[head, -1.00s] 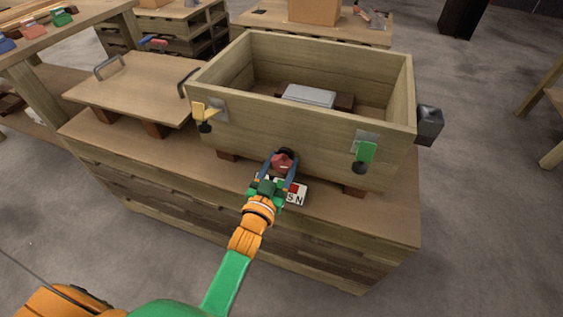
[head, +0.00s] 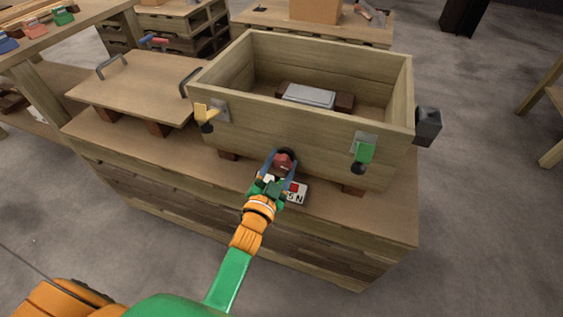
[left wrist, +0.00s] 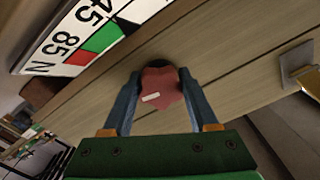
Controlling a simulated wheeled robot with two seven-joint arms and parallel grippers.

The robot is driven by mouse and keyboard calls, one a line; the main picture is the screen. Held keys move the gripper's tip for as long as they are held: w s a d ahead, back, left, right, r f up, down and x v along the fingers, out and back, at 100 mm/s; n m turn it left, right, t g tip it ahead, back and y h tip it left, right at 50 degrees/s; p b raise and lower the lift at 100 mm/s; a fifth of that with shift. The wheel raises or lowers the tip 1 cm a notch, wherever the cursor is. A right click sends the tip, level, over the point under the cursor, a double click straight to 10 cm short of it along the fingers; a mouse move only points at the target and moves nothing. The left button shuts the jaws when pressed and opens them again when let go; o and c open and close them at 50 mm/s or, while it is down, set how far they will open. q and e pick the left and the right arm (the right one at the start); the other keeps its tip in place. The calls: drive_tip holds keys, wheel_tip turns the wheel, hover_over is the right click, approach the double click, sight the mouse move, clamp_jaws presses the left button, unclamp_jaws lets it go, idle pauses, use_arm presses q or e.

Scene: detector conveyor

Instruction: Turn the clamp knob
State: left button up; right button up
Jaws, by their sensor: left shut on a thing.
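The clamp knob (head: 282,161) is a dark red, lobed knob with a black collar on the front wall of the wooden box (head: 313,127). In the left wrist view the knob (left wrist: 161,94) sits between the two blue fingers and has a short pale mark, which lies slightly tilted. My left gripper (head: 280,164) is shut on the knob, one finger at each side. A label plate (head: 299,194) with numbers and red and green fields is partly hidden behind the gripper; it also shows in the left wrist view (left wrist: 70,50). My right gripper is out of view.
A yellow latch (head: 205,113) and a green latch (head: 362,153) are on the box front. A grey block (head: 308,96) lies inside the box. A lid with handles (head: 137,88) rests on blocks at the left of the bench. A dark grey part (head: 428,125) juts from the box's right side.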

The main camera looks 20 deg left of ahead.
use_arm(q)
drive_tip(key=o, duration=1.4)
drive_tip(key=shift+s, duration=0.1)
drive_tip(key=s+p, duration=0.1)
drive_tip(key=s, duration=0.6)
drive_tip(key=shift+a, duration=0.15)
